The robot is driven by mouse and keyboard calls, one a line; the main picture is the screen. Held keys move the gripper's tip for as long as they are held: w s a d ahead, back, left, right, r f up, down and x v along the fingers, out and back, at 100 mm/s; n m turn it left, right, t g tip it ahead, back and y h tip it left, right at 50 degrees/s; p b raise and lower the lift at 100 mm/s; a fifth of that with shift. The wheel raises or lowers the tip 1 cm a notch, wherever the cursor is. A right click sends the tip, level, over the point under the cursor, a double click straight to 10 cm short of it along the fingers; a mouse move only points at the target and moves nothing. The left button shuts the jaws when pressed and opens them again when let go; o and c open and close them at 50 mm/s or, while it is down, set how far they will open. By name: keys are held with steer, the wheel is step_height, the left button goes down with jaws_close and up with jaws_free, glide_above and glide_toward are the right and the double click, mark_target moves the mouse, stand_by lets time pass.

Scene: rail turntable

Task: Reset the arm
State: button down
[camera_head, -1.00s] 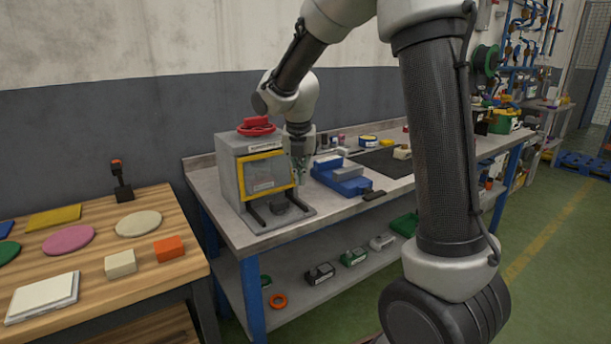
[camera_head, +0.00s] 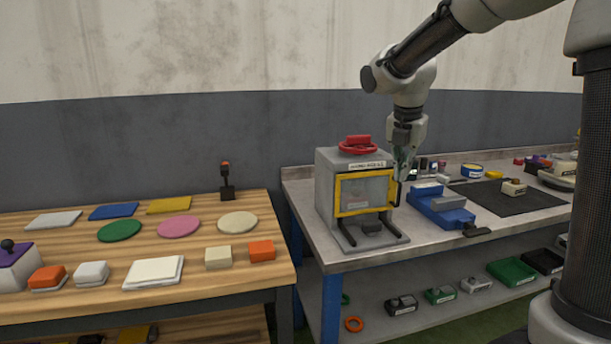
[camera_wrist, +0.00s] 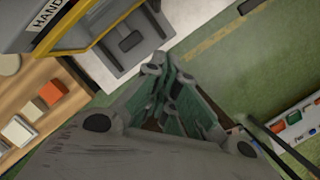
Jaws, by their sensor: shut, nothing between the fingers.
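My gripper (camera_head: 402,171) hangs from my arm above the grey workbench, just right of the grey box with a yellow-framed window (camera_head: 366,192). It points down, and its fingers are shut with nothing between them. In the wrist view my gripper (camera_wrist: 172,72) shows its green-lined fingers close together, with the bench edge and green floor beyond. The box with its yellow frame also shows in the wrist view (camera_wrist: 103,27). A red handwheel (camera_head: 357,147) sits on top of the box.
A blue vise (camera_head: 440,206) stands right of the box on the grey bench (camera_head: 300,197). A dark mat (camera_head: 510,199) lies farther right. A wooden table (camera_head: 190,262) at the left holds coloured discs, plates and blocks. A lower shelf (camera_head: 375,291) holds several small parts.

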steer(key=s+d+m+t, duration=0.1)
steer(key=s+d+m, duration=0.2)
steer(key=s+m, duration=1)
steer(key=s+d+m+t+y, duration=0.1)
steer(key=s+d+m, duration=0.3)
steer(key=s+m, duration=1)
steer(key=shift+s+f+m, duration=0.3)
steer(key=shift+s+f, duration=0.05)
steer(key=shift+s, duration=0.05)
